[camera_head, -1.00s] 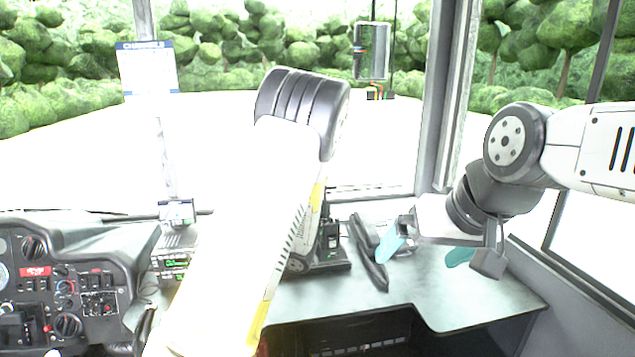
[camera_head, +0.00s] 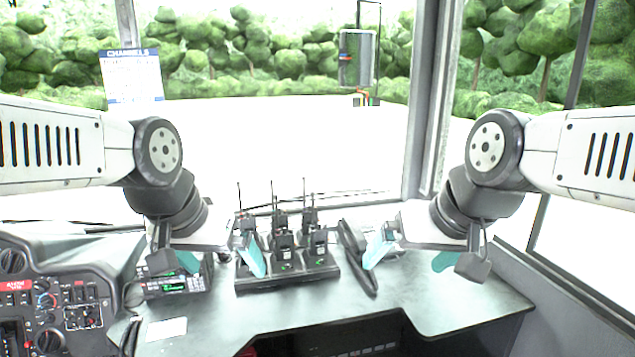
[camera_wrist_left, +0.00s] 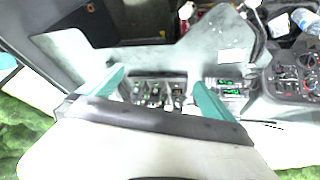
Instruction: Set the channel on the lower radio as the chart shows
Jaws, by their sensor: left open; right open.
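The chart (camera_head: 132,77), headed "CHANNELS", hangs at the upper left in the head view; its rows are too small to read. The lower radio (camera_head: 172,287), a dark box with a green display, sits at the left of the counter. My left gripper hides much of the space above it. In the left wrist view, stacked radio fronts with green displays (camera_wrist_left: 230,88) show beside one fingertip. My left gripper (camera_head: 222,259) is open and empty, in front of the radios and the charger; its fingers also show in the wrist view (camera_wrist_left: 160,90). My right gripper (camera_head: 411,254) is open and empty.
A black charger (camera_head: 290,277) holding several handheld radios with antennas stands mid-counter. A long black object (camera_head: 358,262) lies right of it. A white card (camera_head: 166,329) lies at the front left, beside the dashboard (camera_head: 50,310). The front right counter is clear.

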